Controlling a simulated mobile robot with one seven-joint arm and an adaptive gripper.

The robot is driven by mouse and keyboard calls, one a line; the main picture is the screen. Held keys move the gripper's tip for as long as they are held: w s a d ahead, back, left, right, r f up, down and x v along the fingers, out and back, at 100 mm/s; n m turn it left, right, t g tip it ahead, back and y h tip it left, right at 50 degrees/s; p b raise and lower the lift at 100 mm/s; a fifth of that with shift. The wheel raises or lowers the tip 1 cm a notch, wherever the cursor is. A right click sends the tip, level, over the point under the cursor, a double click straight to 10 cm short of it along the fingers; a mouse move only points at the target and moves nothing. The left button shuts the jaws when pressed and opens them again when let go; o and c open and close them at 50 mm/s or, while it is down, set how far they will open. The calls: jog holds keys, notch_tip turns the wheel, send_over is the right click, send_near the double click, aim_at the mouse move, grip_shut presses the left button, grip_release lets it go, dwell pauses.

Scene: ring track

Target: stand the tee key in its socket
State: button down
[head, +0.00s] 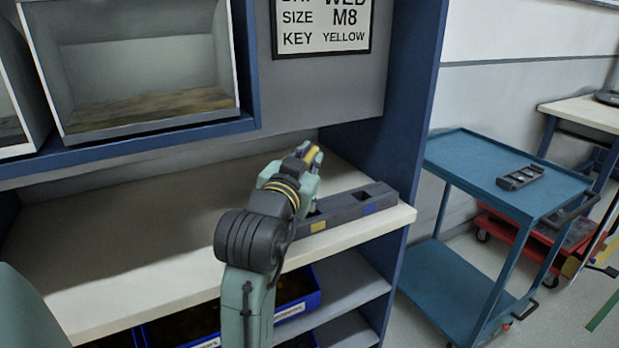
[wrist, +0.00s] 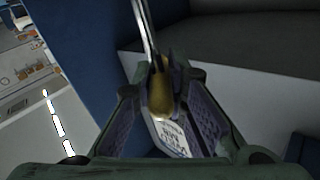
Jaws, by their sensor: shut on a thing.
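My gripper (head: 306,157) is above the left part of the socket block on the bench. It is shut on the tee key, whose yellow part (head: 313,153) shows at the fingertips. In the wrist view my gripper (wrist: 163,82) has the key's yellow-brown end (wrist: 161,93) between its fingers, and a bright metal shaft (wrist: 145,32) runs up out of the frame. The dark grey socket block (head: 341,211) lies near the bench's right front edge. It has square openings, a yellow label (head: 318,226) and a blue label. My arm hides part of its left end.
A sign (head: 322,25) on the back panel reads size M8, key yellow; part of it shows in the wrist view (wrist: 171,138). A blue upright (head: 408,90) closes the bench's right side. The bench top (head: 110,250) is clear on the left. A blue cart (head: 475,165) stands right.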

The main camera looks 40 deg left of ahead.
jog(key=shift+w, duration=0.2)
jog(key=shift+f+b, duration=1.6)
jog(key=shift+f, duration=0.35)
jog(key=c, duration=1.6)
grip_release()
jog(key=shift+r, duration=0.1)
jog(key=shift+r+p, duration=0.2)
jog(key=shift+p, duration=0.1)
jog(key=b+v, duration=0.2)
jog(key=v, duration=1)
jog(key=shift+s+f, duration=0.1)
